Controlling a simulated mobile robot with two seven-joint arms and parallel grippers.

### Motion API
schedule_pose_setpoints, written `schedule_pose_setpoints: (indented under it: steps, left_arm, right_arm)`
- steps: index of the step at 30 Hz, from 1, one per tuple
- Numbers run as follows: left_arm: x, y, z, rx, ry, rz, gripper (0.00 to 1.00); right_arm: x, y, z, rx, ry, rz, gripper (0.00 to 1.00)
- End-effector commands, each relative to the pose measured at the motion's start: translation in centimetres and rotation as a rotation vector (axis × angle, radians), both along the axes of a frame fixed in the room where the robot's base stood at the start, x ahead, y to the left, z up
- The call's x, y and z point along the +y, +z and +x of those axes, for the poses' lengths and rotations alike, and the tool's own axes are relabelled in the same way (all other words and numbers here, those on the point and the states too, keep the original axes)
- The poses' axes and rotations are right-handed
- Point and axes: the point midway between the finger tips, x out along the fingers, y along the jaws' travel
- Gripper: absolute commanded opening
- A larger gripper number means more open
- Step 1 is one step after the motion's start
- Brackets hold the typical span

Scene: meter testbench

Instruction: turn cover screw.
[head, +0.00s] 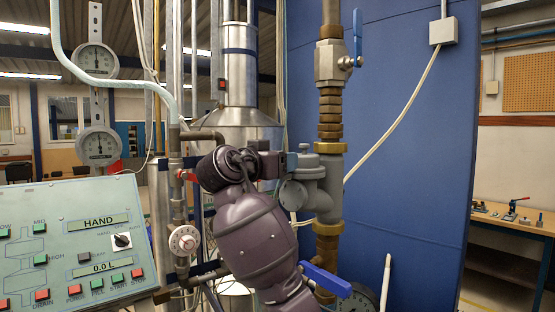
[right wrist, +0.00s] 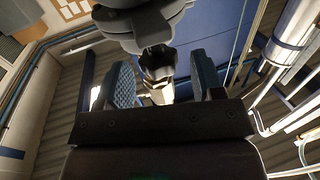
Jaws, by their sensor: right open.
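The grey meter body (head: 308,188) sits in the vertical brass and grey pipe in the middle of the head view. My right arm rises in front of it, and my right gripper (head: 272,163) points right, close to the meter's upper left side. In the right wrist view the right gripper (right wrist: 162,80) is open, with its two blue-padded fingers apart. A dark, narrow part (right wrist: 157,62) below a round grey body (right wrist: 140,25) shows between the fingers, seemingly untouched. I cannot tell whether it is the cover screw. My left gripper is not in view.
A ball valve with a blue lever (head: 357,38) is above the meter, and another blue lever (head: 326,280) is below it. A control panel (head: 80,240) stands at left. Pipes and a red-handled valve (head: 186,176) are left of my wrist. The blue wall panel (head: 410,170) is behind.

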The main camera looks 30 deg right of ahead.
Motion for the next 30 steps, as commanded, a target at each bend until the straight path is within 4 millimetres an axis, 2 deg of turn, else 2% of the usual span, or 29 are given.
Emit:
schedule_pose_setpoints:
  steps: [5, 15, 23, 30]
  left_arm:
    - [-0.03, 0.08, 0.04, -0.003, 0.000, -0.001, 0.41]
    - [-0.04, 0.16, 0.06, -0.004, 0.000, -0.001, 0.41]
    - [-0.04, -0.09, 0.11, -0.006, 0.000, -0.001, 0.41]
    - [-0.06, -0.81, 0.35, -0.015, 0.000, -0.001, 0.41]
  right_arm:
    - [0.00, -0.02, 0.00, 0.000, 0.000, 0.000, 0.61]
    - [0.03, -0.01, 0.00, 0.000, 0.001, 0.000, 0.12]
    - [0.06, -0.07, -0.06, -0.002, 0.030, 0.001, 0.12]
    - [-0.05, -0.19, -0.35, -0.007, 0.150, 0.002, 0.12]
